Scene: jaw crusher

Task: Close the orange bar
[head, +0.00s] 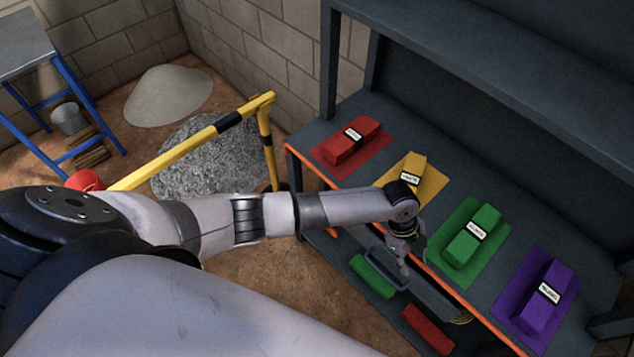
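An orange strip (462,293) runs along the front edge of the dark workbench, the only long orange bar I can make out. A short orange piece (333,233) shows lower, under the bench top. My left arm reaches across from the left, and my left gripper (404,270) hangs pointing down at the bench's front edge, beside the strip. I cannot tell whether it touches the strip. Its fingers are small and dark, and their opening is unclear. The arm and gripper hide part of the strip. My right gripper is not in view.
Red (352,140), yellow (412,176), green (471,235) and purple (540,298) labelled blocks lie on matching mats on the bench. Green (372,277) and red (428,330) pieces lie below. A yellow-black barrier (180,152) stands before gravel (215,172). Dirt floor is open below my arm.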

